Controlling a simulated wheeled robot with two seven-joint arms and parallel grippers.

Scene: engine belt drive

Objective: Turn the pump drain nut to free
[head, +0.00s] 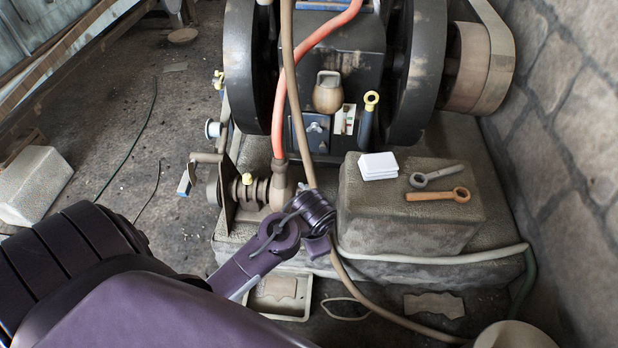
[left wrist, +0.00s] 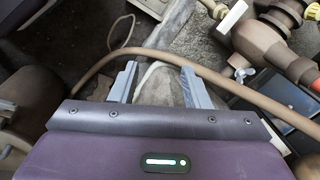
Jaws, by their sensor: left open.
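My left gripper (left wrist: 157,76) is open and empty in the left wrist view, its two grey fingers apart. A tan hose (left wrist: 215,78) runs across just beyond the fingertips. The brown pump body (left wrist: 257,42), with red and brass fittings, is to the right of the fingers and apart from them. A small pale round fitting (left wrist: 241,74) sits below it; I cannot tell if it is the drain nut. In the head view the pump (head: 277,190) stands at the engine's front left, behind my purple left wrist. My left fingers cannot be made out there. My right gripper is not in view.
A stone block (head: 400,225) at right carries a white box (head: 378,166) and two wrenches (head: 437,176) (head: 438,195). A tray (head: 280,312) lies on the floor in front. A red hose (head: 313,45) and the flywheels stand above. Open floor is at left.

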